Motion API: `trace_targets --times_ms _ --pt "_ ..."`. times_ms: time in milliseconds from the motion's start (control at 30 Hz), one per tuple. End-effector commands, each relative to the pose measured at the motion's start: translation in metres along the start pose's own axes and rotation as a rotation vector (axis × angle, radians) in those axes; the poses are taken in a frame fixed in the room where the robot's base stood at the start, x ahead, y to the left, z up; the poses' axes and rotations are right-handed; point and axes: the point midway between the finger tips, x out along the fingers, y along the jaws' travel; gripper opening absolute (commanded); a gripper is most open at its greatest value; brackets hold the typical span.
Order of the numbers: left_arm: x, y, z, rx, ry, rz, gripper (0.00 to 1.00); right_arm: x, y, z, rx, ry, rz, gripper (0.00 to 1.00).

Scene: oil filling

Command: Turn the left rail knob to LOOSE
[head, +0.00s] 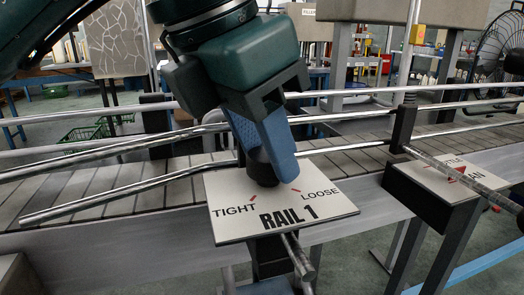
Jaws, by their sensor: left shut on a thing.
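The left rail knob (262,178) is a dark knob on a white plate (235,222) lettered "TIGHT", "LOOSE" and "RAIL 1". TIGHT is at the plate's left and LOOSE at its right, each with a small red mark. My left gripper (262,150) comes down from above with its blue fingers shut on the knob. The fingers and wrist hide most of the knob, so I cannot tell which mark it points to. My right gripper is not in view.
A slatted conveyor (150,185) with metal guide rails (110,187) runs behind the plate. To the right, a second plate (445,178) with a red marker sits on a dark bracket. A fan (497,45) stands at the far right.

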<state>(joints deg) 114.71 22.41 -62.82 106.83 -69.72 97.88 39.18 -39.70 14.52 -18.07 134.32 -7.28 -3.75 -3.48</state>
Motion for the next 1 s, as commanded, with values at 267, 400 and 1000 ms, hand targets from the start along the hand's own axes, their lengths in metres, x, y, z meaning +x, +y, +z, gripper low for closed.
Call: trace_targets --times_ms 267,400,1000 --pt "0.0021 -0.0020 -0.0007 -0.218 0.003 0.093 0.15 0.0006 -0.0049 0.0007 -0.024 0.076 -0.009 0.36" --pt "0.0016 -0.0022 -0.0003 -0.306 0.002 0.128 0.15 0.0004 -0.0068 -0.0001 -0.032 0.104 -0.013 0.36" --pt "0.0009 -0.0027 0.0002 -0.447 0.005 0.185 0.15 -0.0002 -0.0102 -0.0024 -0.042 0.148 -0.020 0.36"
